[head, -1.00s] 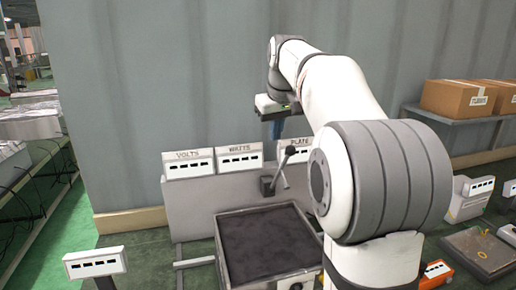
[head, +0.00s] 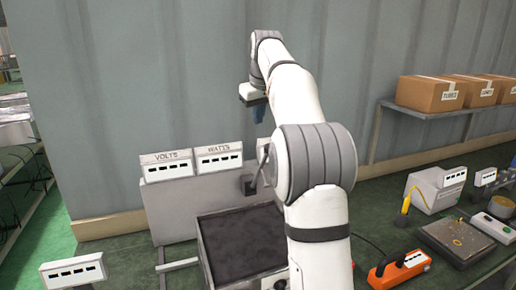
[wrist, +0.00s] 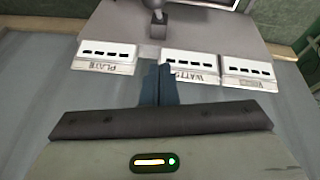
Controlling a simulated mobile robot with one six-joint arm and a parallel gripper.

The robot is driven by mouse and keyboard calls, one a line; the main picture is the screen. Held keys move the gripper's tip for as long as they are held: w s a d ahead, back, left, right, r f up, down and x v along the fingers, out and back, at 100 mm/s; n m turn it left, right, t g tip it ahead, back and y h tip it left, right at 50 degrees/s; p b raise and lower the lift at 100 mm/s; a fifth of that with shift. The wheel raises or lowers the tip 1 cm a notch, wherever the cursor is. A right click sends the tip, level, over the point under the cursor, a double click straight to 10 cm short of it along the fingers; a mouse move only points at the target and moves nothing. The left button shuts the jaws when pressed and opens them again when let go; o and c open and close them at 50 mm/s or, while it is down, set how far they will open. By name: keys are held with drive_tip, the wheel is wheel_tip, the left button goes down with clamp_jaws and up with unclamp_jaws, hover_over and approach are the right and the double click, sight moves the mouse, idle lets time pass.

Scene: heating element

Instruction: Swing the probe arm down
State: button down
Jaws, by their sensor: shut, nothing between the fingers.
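The probe arm (head: 262,160) is a thin grey lever on a small dark block (head: 248,184) at the panel. It stands raised and tilted, and my arm hides its upper part in the head view. In the wrist view its rounded dark end (wrist: 157,6) shows at the top edge, above the block. The open-topped box with a dark surface (head: 203,240) sits below it. My gripper (head: 258,113) has blue fingers, pressed together and empty, above and behind the meters. The fingers (wrist: 157,80) also show in the wrist view, apart from the lever.
The grey panel (head: 190,205) carries the VOLTS (head: 166,166) and WATTS (head: 218,157) meters. The PLATE meter (wrist: 106,55) shows in the wrist view. A wall (head: 150,70) stands behind. An orange device (head: 400,268) and a grey box (head: 432,190) stand at right.

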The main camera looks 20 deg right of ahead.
drive_tip(key=f, duration=0.6)
drive_tip(key=d+f, duration=0.1)
drive_tip(key=f, duration=0.3)
drive_tip(key=shift+s+d, duration=0.1)
